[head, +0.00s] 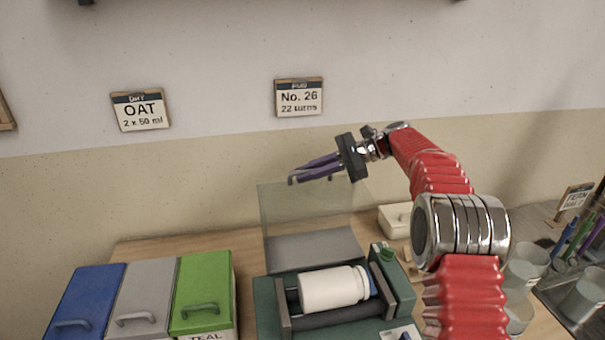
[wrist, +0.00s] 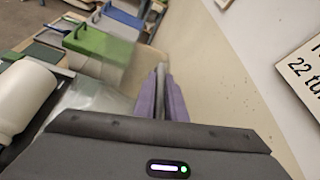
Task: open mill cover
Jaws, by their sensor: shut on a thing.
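The mill (head: 262,318) stands on the table, a dark green base with a white jar (head: 333,288) lying on its rollers. Its clear mill cover (head: 305,222) stands raised, upright behind the jar. It also shows as a see-through sheet in the wrist view (wrist: 105,97). My gripper (head: 293,179), with purple fingers, is at the cover's top edge, shut on the cover; the exact grip point is hard to see. In the wrist view the fingers (wrist: 160,72) lie close together. The white jar (wrist: 25,92) is at the left there.
Blue (head: 85,298), grey (head: 143,295) and green (head: 203,290) lidded bins stand left of the mill. A small white box (head: 396,221) is behind it. Clear cups (head: 527,262) and a rack of pens stand at right. The wall with signs is close behind my gripper.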

